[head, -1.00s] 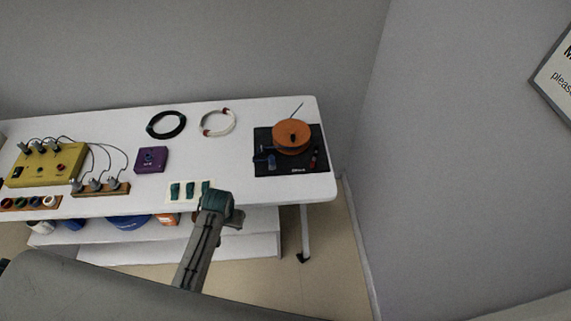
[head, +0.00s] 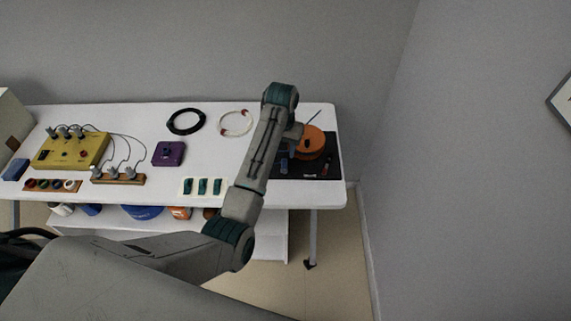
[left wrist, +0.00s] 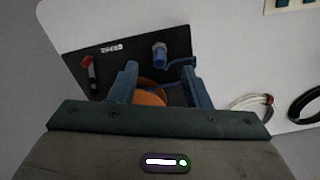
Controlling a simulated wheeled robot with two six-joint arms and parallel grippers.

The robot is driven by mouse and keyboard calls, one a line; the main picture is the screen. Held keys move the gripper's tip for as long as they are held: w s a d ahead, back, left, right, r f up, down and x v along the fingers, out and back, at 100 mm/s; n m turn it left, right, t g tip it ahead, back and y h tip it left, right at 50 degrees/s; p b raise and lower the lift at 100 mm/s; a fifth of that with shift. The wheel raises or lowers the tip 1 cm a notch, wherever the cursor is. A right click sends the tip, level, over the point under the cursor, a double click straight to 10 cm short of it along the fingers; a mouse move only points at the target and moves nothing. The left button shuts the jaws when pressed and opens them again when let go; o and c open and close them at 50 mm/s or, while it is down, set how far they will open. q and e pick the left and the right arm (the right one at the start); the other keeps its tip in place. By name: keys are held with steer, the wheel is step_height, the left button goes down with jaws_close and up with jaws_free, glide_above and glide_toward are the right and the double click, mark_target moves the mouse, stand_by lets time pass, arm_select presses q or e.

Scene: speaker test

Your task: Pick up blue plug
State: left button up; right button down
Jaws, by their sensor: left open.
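The blue plug (head: 284,166) stands on a black mat (head: 322,168) at the right end of the white table, partly behind my arm in the head view. In the left wrist view the blue plug (left wrist: 160,54) shows just beyond and between the fingertips. My left gripper (left wrist: 159,72) is open and empty, with one blue finger on each side. It hangs above the mat near the plug and does not appear to touch it. An orange spool (head: 312,143) is beside the plug; it shows between the fingers in the left wrist view (left wrist: 149,97). My right gripper is not in view.
A red-and-black item (left wrist: 89,70) lies on the mat. A white cable coil (head: 236,123), a black coil (head: 186,122), a purple box (head: 169,153), a yellow box (head: 72,151) and green switches (head: 203,186) are further left. A wall stands right of the table.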

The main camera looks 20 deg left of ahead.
mark_target(284, 160)
arm_select(q)
steer(key=shift+w+d+r, duration=0.35)
steer(key=shift+w+r, duration=0.4)
steer(key=shift+r, duration=0.1)
step_height(284, 160, down, 5)
steer(key=shift+f+p, duration=0.1)
steer(key=shift+p, duration=0.5)
steer(key=f+p, duration=0.1)
steer(key=f, duration=0.1)
steer(key=a+f, duration=0.1)
steer(key=f, duration=0.1)
steer(key=shift+w+f+p, duration=0.1)
steer(key=shift+f+p, duration=0.2)
steer(key=shift+p, duration=0.1)
steer(key=shift+d+f, duration=0.1)
steer(key=shift+f, duration=0.25)
jaws_close()
